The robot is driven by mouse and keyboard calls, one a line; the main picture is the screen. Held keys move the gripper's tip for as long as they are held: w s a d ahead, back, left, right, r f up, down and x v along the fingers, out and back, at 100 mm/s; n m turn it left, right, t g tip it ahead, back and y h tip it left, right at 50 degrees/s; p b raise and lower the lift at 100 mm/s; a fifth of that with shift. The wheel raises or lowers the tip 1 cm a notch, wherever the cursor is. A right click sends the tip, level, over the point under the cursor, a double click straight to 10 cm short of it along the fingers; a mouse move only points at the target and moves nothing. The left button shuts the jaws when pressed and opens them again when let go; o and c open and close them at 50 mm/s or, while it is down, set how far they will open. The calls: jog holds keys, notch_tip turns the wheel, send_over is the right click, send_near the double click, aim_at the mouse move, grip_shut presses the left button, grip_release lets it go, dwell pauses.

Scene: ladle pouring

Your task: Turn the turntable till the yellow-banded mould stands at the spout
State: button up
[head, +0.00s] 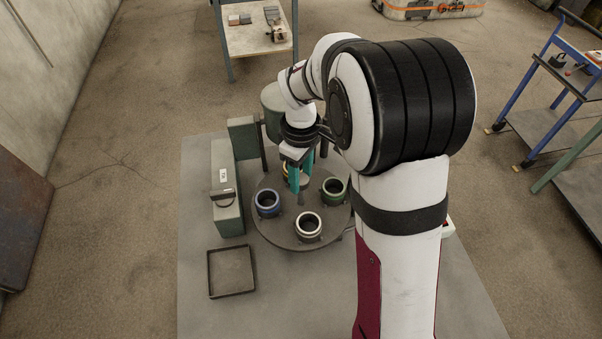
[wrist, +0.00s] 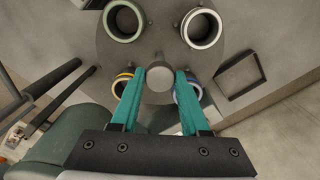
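The round dark turntable (head: 275,235) carries moulds with coloured bands. The yellow-banded mould (wrist: 121,84) is on the far side, near the green vessel (head: 272,101), partly hidden by my left finger in the wrist view. The blue-banded mould (head: 267,205) is at left, the white-banded mould (head: 308,228) at the near side, and the green-banded mould (head: 335,191) at right. My gripper (wrist: 160,72) points down over the turntable's middle, its teal fingers apart. A grey round hub (wrist: 157,76) shows between the fingertips; contact cannot be told. The spout is not clearly visible.
A green box-like unit (head: 227,200) with a dark handle stands left of the turntable. An empty square frame tray (head: 231,272) lies on the grey worktop (head: 300,305) in front. My arm covers the right side of the worktop.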

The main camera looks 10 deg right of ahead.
jog(key=o, duration=0.4)
notch_tip(320, 180, up, 16)
jog(key=shift+f, duration=0.1)
dwell(0.4)
jog(key=s+f+m, duration=0.2)
jog(key=s+m, duration=0.2)
jog(key=s, duration=0.4)
jog(key=s+a+f+m+y, duration=0.1)
jog(key=s+f+m, duration=0.2)
jog(key=s, duration=0.6)
jog(key=s+a+f+m, duration=0.1)
jog(key=s+f+m, duration=0.2)
jog(key=s+m, duration=0.4)
jog(key=shift+s+a+y, duration=0.2)
jog(key=shift+s+y, duration=0.2)
jog(key=shift+s, duration=0.4)
